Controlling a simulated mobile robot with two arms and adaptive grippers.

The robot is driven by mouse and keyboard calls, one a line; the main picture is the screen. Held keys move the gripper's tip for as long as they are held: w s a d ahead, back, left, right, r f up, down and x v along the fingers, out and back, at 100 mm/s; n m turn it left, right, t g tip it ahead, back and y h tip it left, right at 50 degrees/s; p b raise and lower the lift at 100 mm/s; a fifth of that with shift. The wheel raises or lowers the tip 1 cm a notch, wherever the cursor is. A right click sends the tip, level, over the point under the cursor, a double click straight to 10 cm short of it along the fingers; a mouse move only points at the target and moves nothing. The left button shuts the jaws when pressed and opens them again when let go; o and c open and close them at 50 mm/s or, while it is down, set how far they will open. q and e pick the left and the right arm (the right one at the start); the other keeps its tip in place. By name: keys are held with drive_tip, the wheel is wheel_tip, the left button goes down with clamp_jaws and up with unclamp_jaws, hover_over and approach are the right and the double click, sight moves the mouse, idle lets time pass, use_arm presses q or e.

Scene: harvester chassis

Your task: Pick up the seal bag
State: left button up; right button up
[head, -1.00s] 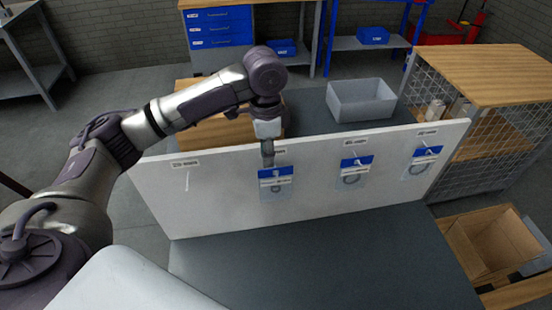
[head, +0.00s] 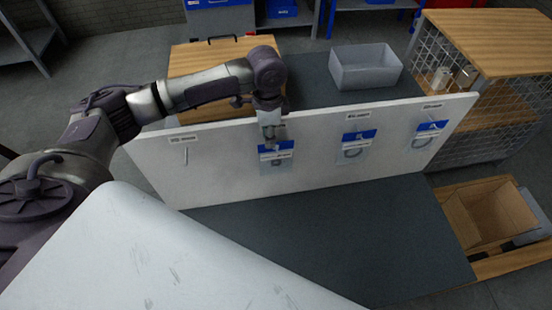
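Three clear seal bags with blue headers hang on the front of a white upright board (head: 225,175): the left bag (head: 277,158), the middle bag (head: 355,147) and the right bag (head: 427,135). A dark ring shows in the middle bag. My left gripper (head: 275,139) points down at the top of the left bag and overlaps its header. Its fingers are too small to tell whether they are open or shut on the header. My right gripper is out of view.
An empty peg (head: 185,156) sticks out at the board's left. A grey bin (head: 365,68) and a wooden case (head: 222,60) stand behind the board. A dark tabletop (head: 350,235) in front is clear. A mesh-sided shelf (head: 500,85) and an open carton (head: 492,218) are at right.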

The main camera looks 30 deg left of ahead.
sight(269, 152)
use_arm(q)
wheel_tip(269, 152, down, 5)
drive_tip(key=shift+f+p, duration=0.1)
drive_tip(key=shift+p, duration=0.4)
clamp_jaws()
drive_tip(key=shift+r+b, duration=0.5)
drive_tip(key=shift+r, duration=0.05)
drive_tip(key=s+d+b, duration=0.2)
drive_tip(key=s+d, duration=0.9)
drive_tip(key=s, duration=0.3)
drive_tip(key=shift+s+r+b, duration=0.2)
drive_tip(key=shift+s+b, duration=0.05)
drive_tip(key=shift+b, duration=0.1)
